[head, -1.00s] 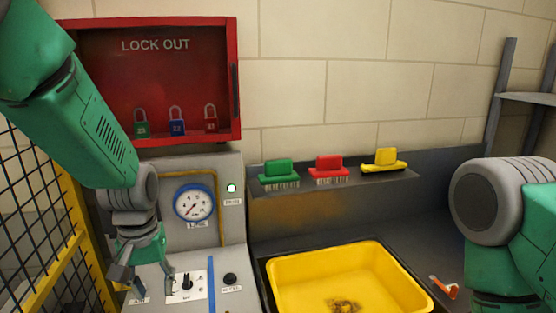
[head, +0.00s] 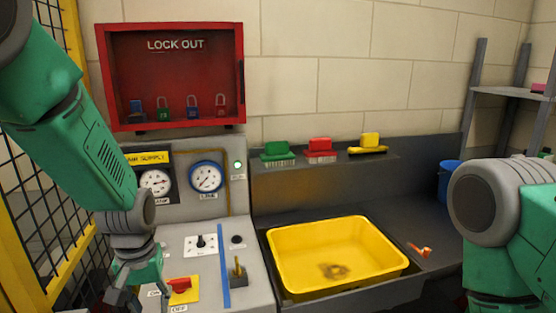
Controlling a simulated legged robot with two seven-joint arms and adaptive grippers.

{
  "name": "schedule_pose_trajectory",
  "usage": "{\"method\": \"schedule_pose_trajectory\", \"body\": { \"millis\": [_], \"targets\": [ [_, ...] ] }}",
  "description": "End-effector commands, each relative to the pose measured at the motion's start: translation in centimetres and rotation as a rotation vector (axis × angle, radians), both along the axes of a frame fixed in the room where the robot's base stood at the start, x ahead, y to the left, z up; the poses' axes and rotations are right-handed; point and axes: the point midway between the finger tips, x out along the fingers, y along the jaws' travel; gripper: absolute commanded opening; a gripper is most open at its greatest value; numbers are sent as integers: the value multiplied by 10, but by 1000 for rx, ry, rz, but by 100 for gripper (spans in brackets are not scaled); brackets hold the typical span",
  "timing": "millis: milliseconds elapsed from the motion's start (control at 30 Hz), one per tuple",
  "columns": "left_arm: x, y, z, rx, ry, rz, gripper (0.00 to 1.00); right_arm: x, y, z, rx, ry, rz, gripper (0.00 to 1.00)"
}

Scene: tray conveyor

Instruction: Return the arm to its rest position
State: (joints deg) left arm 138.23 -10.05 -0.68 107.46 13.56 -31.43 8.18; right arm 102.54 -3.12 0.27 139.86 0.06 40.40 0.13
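My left arm comes in from the upper left and hangs down over the left part of the grey control panel (head: 205,270). My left gripper (head: 138,298) is at the lower left, beside the red rotary switch (head: 180,285) on its yellow plate. Its dark fingers are spread apart, with nothing seen between them; the tips are near the bottom edge of the picture. My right arm shows only as a grey and green link at the right edge; its gripper is out of view.
A yellow tub (head: 290,277) with a brown stain sits right of the panel. Green (head: 276,150), red (head: 319,147) and yellow (head: 369,142) brushes lie on a ledge. A red lockout box (head: 170,60) with several padlocks hangs above. A yellow-framed mesh fence (head: 75,40) stands left.

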Motion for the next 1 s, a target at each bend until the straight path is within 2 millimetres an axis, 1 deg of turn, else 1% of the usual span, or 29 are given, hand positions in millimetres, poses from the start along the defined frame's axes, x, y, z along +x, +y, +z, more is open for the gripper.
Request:
{"method": "schedule_pose_trajectory", "body": {
  "millis": [33,167,267,367,400,467,500,567,600,667,700,800,833,900,1000],
  "targets": [
    [-5,2,-14,3,5,-4,33,0,0,-5,0,-1,0,40],
    [-18,8,-48,15,1,-19,33,0,0,-15,0,-1,0,40],
    [-32,14,-79,25,-1,-35,33,0,0,-25,0,-1,0,40],
    [-49,20,-117,35,-2,-56,33,0,0,-36,0,0,0,40],
    [-58,23,-135,39,-4,-66,33,0,0,-42,0,0,0,40],
    [-75,27,-165,45,-3,-86,33,0,0,-52,0,0,0,40],
    [-89,30,-188,49,-2,-103,33,0,0,-61,0,0,0,40],
    [-116,35,-226,51,-1,-132,33,0,0,-75,0,0,0,40],
    [-136,37,-251,50,-2,-153,33,0,0,-85,0,0,0,40],
    [-166,40,-282,46,-7,-186,33,0,0,-100,0,0,0,40],
    [-186,40,-300,41,-11,-205,33,0,0,-108,0,0,0,40],
    [-228,40,-332,23,-24,-248,33,0,0,-126,0,0,0,40],
    [-238,39,-338,18,-28,-259,33,0,0,-130,0,0,0,40],
    [-255,38,-347,7,-39,-273,33,0,0,-136,0,0,0,40],
    [-268,37,-351,-3,-49,-287,33,0,0,-140,0,0,0,40]
  ]
}}
